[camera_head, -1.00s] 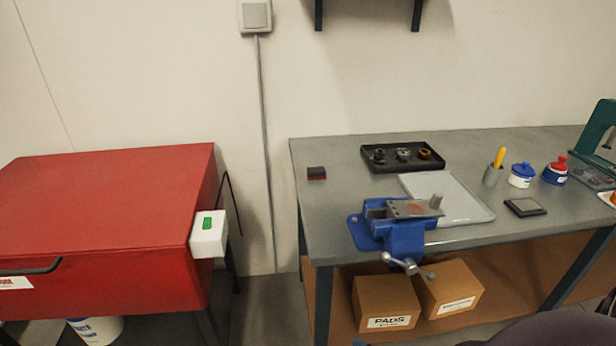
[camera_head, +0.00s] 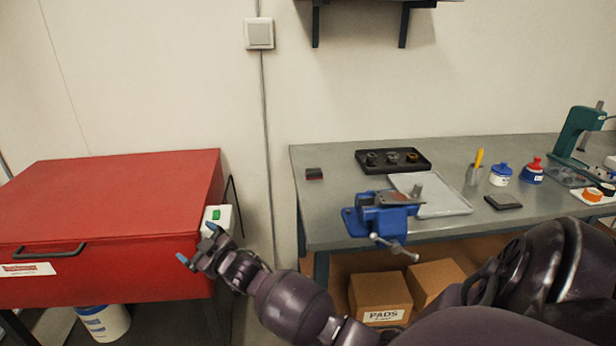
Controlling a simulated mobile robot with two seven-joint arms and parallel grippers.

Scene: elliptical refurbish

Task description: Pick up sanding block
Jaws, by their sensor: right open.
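A small dark block with a red underside (camera_head: 314,174), which looks like the sanding block, lies on the left end of the grey workbench (camera_head: 330,213). My right gripper (camera_head: 199,246) is open and empty, in front of the red cabinet's right side and the white switch box. It is left of the bench and well apart from the block. My left gripper is out of view.
A blue vise (camera_head: 384,218) sits at the bench's front edge, right of the block. Behind it are a grey tray (camera_head: 452,205) and a black parts tray (camera_head: 420,166). The red cabinet (camera_head: 110,200) stands left. Bench surface around the block is clear.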

